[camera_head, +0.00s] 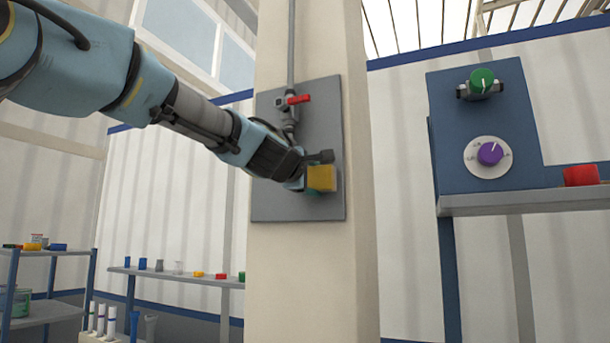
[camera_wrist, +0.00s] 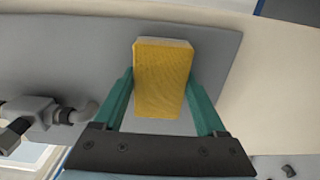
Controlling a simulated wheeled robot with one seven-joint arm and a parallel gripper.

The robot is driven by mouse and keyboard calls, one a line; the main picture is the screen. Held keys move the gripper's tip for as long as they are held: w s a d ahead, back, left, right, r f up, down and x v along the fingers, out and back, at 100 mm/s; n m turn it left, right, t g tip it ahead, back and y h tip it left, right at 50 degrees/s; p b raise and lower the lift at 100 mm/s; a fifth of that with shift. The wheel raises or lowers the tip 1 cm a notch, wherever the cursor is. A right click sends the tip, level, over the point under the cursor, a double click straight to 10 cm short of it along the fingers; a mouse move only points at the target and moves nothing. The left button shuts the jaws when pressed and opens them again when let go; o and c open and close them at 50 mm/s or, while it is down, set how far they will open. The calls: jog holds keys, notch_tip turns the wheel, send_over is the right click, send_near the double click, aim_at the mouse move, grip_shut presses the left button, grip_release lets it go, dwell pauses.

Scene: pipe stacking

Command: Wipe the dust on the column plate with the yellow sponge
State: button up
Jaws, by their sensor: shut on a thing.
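The yellow sponge (camera_head: 322,178) is held by my gripper (camera_head: 310,182) in front of the lower right part of the column plate (camera_head: 278,207). The grey plate is fixed to a cream column. In the wrist view the sponge (camera_wrist: 162,78) sits between the two teal fingers of my gripper (camera_wrist: 162,100), with the plate (camera_wrist: 75,65) behind it. I cannot tell whether the sponge touches the plate. No dust can be made out on the visible plate. My arm hides part of the plate's left side.
A valve with a red handle (camera_head: 298,99) and a pipe (camera_head: 291,45) is on the upper plate. A blue panel (camera_head: 455,130) with green and purple knobs stands right, above a shelf with a red block (camera_head: 581,175). Shelves with small items (camera_head: 198,274) stand lower left.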

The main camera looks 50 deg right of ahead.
aim_at(269, 185)
jog(key=shift+s+d, duration=0.1)
jog(key=shift+s, duration=0.15)
jog(key=shift+w+a+f+b, duration=0.1)
jog(key=shift+w+a+b, duration=0.1)
jog(key=shift+w+b, duration=0.4)
jog(key=shift+w+a+f+b, duration=0.15)
jog(key=shift+w+b, duration=0.15)
jog(key=shift+w, duration=0.45)
jog(key=shift+w+a+r+b, duration=0.1)
jog(key=shift+w+a+b, duration=0.35)
jog(key=shift+w, duration=0.8)
jog(key=shift+w+a+f+b, duration=0.1)
jog(key=shift+w+a+b, duration=0.1)
jog(key=shift+w+b, duration=0.75)
jog(key=shift+w+a+r+b, duration=0.1)
jog(key=shift+w+a+b, duration=0.2)
jog(key=shift+w, duration=1.2)
jog(key=shift+w+a+r+b, duration=0.1)
jog(key=shift+w+a+b, duration=0.1)
jog(key=shift+w, duration=0.5)
jog(key=shift+w+a+b, duration=0.2)
jog(key=shift+w+a, duration=0.05)
jog(key=shift+w, duration=0.4)
jog(key=shift+w+a+r+b, duration=0.1)
jog(key=shift+w+a+b, duration=0.1)
jog(key=shift+w, duration=0.5)
jog(key=shift+a+f, duration=0.1)
